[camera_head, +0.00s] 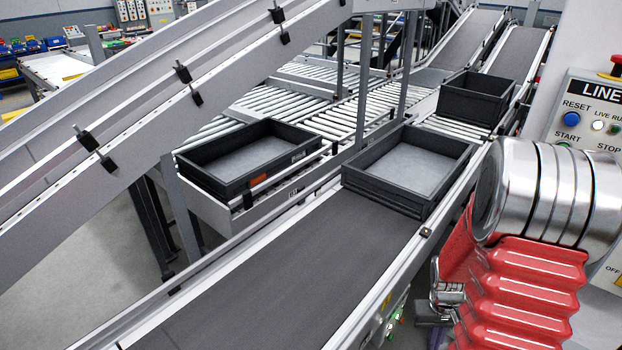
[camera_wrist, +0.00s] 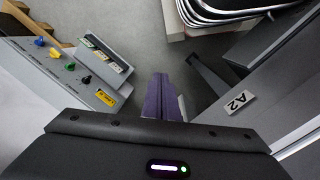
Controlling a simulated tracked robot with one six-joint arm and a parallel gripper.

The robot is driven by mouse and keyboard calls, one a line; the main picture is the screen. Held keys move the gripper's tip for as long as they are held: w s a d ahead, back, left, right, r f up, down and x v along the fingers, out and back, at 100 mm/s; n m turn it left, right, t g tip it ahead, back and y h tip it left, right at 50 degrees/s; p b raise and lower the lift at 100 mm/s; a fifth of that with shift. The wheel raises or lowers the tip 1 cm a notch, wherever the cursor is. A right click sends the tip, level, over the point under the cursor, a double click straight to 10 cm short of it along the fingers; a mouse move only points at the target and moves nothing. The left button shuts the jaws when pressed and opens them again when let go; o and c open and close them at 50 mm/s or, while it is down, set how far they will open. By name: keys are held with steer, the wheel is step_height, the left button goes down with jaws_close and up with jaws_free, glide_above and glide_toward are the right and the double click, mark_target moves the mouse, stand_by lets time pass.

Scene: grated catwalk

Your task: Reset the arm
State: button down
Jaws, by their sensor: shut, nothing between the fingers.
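My gripper (camera_wrist: 161,80) shows in the wrist view, reaching up from the dark wrist housing at the bottom centre. Its purple fingers are together, with nothing held between them. Grey floor shows beyond the fingertips. The fingers stand apart from the grey control box on their left and from the panel marked A2 on their right.
In the head view, a dark belt conveyor (camera_head: 290,275) runs diagonally, with an empty black tote (camera_head: 437,143) on it. Another tote (camera_head: 190,165) sits to its left and a third (camera_head: 440,103) behind. A control panel (camera_head: 585,110) stands right. The wrist view shows a control box (camera_wrist: 45,85).

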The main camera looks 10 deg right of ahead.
steer(key=s+a+r+n+t, duration=0.2)
steer(key=a+r+t, duration=0.1)
steer(key=a+r, duration=0.9)
steer(key=s+a+r+n+t, duration=0.1)
steer(key=s+a+r+t, duration=0.1)
steer(key=a+r, duration=1.1)
step_height(320, 180, up, 7)
steer(key=shift+s+a+f+n+t+y, duration=0.15)
steer(key=shift+s+n+t+y, duration=0.2)
steer(key=shift+t, duration=0.45)
